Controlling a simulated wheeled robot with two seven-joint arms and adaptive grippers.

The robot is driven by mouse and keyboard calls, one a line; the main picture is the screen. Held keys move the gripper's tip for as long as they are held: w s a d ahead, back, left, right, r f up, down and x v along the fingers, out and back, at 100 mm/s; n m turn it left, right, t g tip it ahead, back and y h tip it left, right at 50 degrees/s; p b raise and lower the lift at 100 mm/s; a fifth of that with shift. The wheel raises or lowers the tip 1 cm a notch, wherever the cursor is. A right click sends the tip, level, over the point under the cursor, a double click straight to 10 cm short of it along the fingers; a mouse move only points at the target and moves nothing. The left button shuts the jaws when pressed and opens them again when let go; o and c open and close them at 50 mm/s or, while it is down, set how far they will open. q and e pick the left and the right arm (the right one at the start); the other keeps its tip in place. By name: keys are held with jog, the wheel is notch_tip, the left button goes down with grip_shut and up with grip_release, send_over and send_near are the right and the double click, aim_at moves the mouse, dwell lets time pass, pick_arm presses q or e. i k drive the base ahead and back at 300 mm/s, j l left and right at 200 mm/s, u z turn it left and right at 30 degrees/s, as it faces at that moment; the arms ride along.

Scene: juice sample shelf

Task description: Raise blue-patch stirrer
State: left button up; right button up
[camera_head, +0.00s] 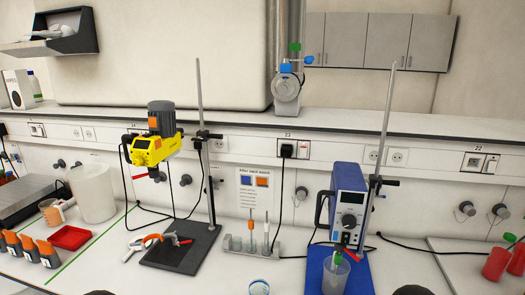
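A blue stirrer (348,205) with a grey front panel and a round dial is clamped to an upright metal rod. It stands over a blue base (360,276).
A rack (250,246) with several pipettes or probes stands between the stirrers. A glass dish (259,287) is at the front. A red tray (71,237) is left; red cups (497,262) are right. Cables hang behind.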

aim_at(348, 192)
jog(key=j+z, duration=0.35)
jog(key=z, duration=0.15)
jog(key=j+z, duration=0.45)
jog(key=i+l, duration=0.05)
